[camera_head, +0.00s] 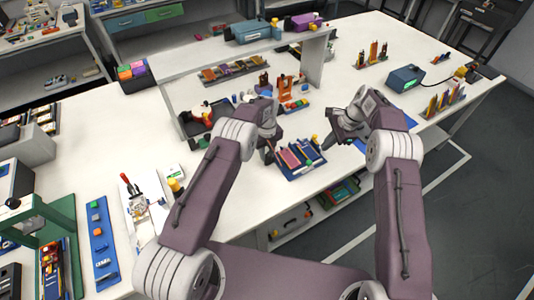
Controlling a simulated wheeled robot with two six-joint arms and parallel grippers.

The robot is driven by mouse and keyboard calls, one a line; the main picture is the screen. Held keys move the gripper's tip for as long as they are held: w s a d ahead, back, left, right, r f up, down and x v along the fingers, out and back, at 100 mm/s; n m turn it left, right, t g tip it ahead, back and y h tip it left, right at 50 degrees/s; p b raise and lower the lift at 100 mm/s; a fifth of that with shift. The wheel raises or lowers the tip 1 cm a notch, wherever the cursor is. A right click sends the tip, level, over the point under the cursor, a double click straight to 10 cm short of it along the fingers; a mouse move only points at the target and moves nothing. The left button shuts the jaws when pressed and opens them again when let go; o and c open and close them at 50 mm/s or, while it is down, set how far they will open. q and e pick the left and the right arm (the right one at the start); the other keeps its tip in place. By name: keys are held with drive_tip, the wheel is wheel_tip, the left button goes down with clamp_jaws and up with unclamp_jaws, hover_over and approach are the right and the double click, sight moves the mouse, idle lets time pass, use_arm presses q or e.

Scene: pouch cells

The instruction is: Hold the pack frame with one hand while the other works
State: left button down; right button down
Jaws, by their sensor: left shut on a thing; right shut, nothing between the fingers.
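My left gripper (269,150) is shut at the left edge of the tray; the exact contact is small and partly hidden by my arm. My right gripper (329,143) is shut and empty, just right of the tray and a little above the table.
A blue mat (407,119) lies partly behind my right arm. A dark bin (192,122) and an orange stand (285,88) are behind my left gripper. A white raised shelf (165,66) spans the back. Racks and a teal box (405,78) stand at right.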

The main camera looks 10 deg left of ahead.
wheel_tip(320, 180, down, 3)
drive_tip(key=s+d+n+t+h, duration=0.1)
drive_tip(key=d+n+h, duration=0.15)
drive_tip(key=n, duration=0.85)
drive_tip(key=s+a+r+n+t, duration=0.1)
drive_tip(key=s+a+r+n, duration=0.2)
drive_tip(key=s+a+n, duration=0.15)
drive_tip(key=shift+h, duration=0.35)
drive_tip(key=x, duration=0.6)
drive_tip(key=s+x, duration=0.1)
drive_tip(key=x, duration=0.1)
drive_tip(key=shift+w+a+f, duration=0.1)
drive_tip(key=shift+a+f, duration=0.1)
drive_tip(key=shift+f, duration=0.3)
